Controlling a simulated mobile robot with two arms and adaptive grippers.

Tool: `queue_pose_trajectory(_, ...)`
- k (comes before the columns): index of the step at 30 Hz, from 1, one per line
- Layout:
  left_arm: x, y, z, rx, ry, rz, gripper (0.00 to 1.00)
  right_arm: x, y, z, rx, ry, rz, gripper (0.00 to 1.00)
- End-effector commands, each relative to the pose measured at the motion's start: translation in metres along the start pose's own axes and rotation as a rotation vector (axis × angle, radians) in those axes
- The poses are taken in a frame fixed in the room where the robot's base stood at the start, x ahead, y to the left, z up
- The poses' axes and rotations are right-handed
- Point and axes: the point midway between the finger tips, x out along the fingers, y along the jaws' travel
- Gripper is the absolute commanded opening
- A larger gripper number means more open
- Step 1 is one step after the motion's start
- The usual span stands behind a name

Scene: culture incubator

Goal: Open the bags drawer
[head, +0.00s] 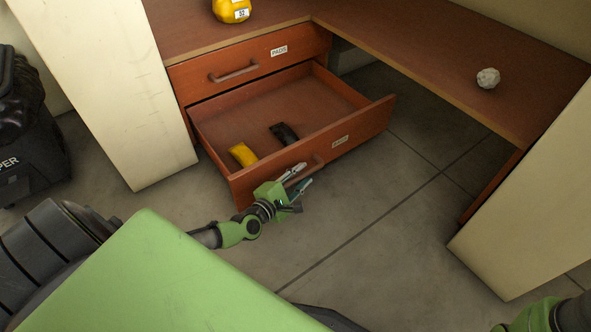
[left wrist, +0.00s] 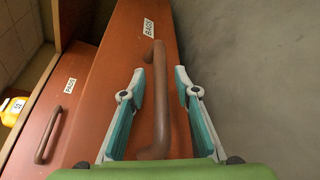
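The bags drawer (head: 350,142) is the lower drawer of the desk and stands pulled well out. Its front carries a BAGS label, readable in the left wrist view (left wrist: 149,28), and a brown bar handle (left wrist: 160,100). A yellow item (head: 242,154) and a black item (head: 284,134) lie inside it. My left gripper (head: 303,176) is at the handle, in front of the drawer face. In the left wrist view its two fingers (left wrist: 160,76) are apart, with the handle showing between them; I cannot tell whether they touch it. My right gripper does not show.
The closed pads drawer (head: 200,84) with its own handle is above. A yellow object (head: 232,10) and a crumpled white ball (head: 488,78) are on the desktop (head: 420,50). Pale panels flank the desk left and right. A black bin-like object (head: 30,150) stands far left. Floor in front is clear.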

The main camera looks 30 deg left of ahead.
Motion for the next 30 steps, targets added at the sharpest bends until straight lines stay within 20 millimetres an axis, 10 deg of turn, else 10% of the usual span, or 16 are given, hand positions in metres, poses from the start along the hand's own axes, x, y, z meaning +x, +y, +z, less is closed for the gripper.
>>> queue_pose_trajectory(21, -0.104, -0.001, -0.001, 0.001, 0.002, -0.002, 0.29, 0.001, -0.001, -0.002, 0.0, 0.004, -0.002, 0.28)
queue_pose_trajectory(30, -0.119, 0.0, -0.001, 0.001, 0.001, 0.0, 0.29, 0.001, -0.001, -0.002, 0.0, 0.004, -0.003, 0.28)
